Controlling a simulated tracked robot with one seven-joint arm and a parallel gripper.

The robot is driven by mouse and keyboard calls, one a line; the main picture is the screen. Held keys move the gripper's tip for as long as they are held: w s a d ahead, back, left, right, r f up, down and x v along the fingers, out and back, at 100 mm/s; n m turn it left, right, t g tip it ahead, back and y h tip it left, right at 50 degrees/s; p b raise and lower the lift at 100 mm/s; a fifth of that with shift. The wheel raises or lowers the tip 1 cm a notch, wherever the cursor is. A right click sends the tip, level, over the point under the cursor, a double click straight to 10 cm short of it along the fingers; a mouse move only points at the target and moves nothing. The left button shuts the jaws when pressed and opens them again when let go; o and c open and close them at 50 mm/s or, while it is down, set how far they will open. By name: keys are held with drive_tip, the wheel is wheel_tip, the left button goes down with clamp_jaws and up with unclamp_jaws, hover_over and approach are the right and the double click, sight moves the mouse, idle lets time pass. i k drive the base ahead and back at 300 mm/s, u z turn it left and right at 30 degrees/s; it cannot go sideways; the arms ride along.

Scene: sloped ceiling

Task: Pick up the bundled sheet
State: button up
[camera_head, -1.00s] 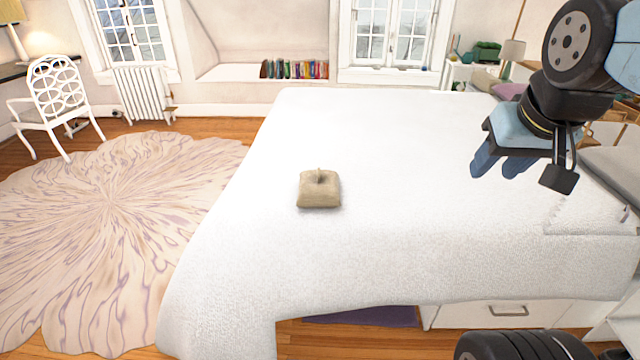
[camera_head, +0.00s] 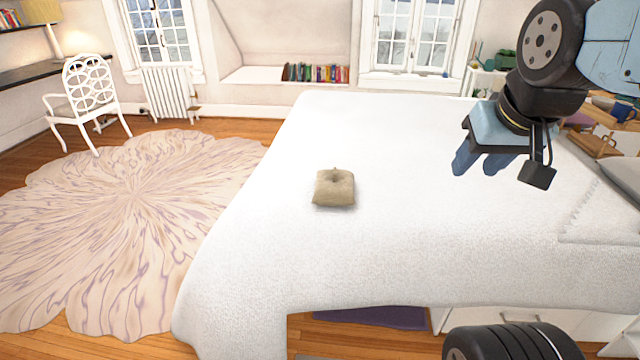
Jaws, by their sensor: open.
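The bundled sheet (camera_head: 334,188) is a small tan, squarish bundle with a dimple and a small tuft on top. It lies on the white bed (camera_head: 400,240), left of the bed's middle, with clear cover all around it. My gripper (camera_head: 490,162) hangs over the right part of the bed, well to the right of the bundle and apart from it. Its blue fingers point down and are open, with nothing seen between them. Part of the gripper is hidden behind my own wrist.
A pale patterned rug (camera_head: 120,220) covers the floor left of the bed. A white chair (camera_head: 88,100) stands at the far left. Pillows (camera_head: 622,185) lie at the bed's right edge. A shelf with a mug (camera_head: 622,108) stands beyond the bed at the right.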

sight(335, 187)
drive_tip(key=u, duration=4.8)
drive_tip(key=i, duration=0.2)
drive_tip(key=z, duration=3.4)
drive_tip(key=k, duration=1.2)
drive_tip(key=z, duration=1.35)
drive_tip(key=i, duration=1.95)
drive_tip(key=u, duration=0.35)
